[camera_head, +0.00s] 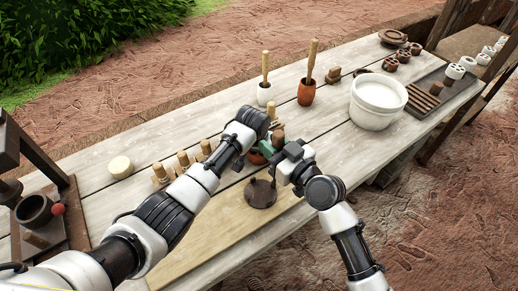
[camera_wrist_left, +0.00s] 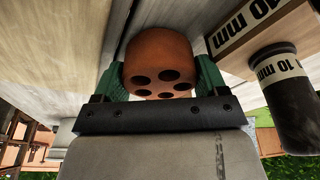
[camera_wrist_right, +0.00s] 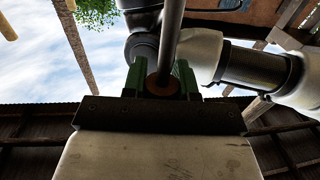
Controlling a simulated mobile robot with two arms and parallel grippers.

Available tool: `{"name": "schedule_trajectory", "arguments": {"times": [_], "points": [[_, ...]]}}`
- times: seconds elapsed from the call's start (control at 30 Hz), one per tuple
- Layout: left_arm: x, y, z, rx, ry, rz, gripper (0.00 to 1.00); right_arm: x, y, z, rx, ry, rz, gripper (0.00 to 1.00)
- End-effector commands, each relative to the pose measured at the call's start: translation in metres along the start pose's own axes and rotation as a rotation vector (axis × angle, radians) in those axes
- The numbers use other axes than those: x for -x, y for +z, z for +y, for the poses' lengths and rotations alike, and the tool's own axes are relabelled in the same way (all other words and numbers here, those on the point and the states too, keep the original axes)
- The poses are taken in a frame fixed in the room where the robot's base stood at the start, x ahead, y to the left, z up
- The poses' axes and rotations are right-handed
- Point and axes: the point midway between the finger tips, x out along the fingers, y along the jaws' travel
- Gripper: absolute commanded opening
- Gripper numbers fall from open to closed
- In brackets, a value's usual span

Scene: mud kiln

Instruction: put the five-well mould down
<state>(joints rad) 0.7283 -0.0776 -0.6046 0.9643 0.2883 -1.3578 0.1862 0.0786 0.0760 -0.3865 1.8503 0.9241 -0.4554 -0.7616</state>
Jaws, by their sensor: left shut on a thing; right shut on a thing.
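The five-well mould is a round terracotta block with several dark holes in its face (camera_wrist_left: 160,70). In the left wrist view it sits between the green fingers of my left gripper (camera_wrist_left: 163,82), which is shut on it. In the head view the mould (camera_head: 257,157) shows as a small reddish patch, mostly hidden by my left wrist. My right gripper (camera_wrist_right: 161,82) is shut on a dark rod-like tool (camera_wrist_right: 170,45) with a brown round end. In the head view my right gripper (camera_head: 275,155) is close beside the left one, over the table.
A dark disc with upright pegs (camera_head: 260,195) lies just in front of the grippers. Several wooden stampers (camera_head: 183,161) stand to the left.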

Motion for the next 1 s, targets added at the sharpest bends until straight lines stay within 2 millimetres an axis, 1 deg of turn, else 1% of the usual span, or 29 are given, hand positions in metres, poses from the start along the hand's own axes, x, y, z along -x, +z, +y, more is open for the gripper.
{"name": "schedule_trajectory", "arguments": {"times": [0.17,0.2,0.27,0.53,0.67,0.77,1.0], "points": [[-0.002,0.000,0.000,0.000,0.000,0.000,0.38,0.000,0.000,0.000,0.000,0.000,-0.001,0.00],[-0.003,0.001,0.000,0.000,0.000,-0.001,0.74,0.000,0.000,0.000,0.000,0.000,-0.001,0.00],[-0.003,0.001,0.000,0.000,0.000,-0.001,0.83,0.000,0.000,0.000,0.000,0.000,-0.001,0.00],[-0.002,0.001,0.000,0.000,0.000,0.000,0.83,0.000,0.000,0.000,0.000,0.000,0.000,0.00],[0.006,-0.001,0.000,0.000,0.001,0.002,0.83,0.000,0.000,0.000,0.000,0.000,0.000,0.00],[0.019,-0.001,0.000,0.001,0.001,0.003,0.83,0.000,0.000,0.000,0.000,0.000,0.000,0.00],[0.058,-0.001,0.000,-0.001,0.000,0.003,0.83,0.000,0.000,0.000,0.000,0.000,0.000,0.00]]}}
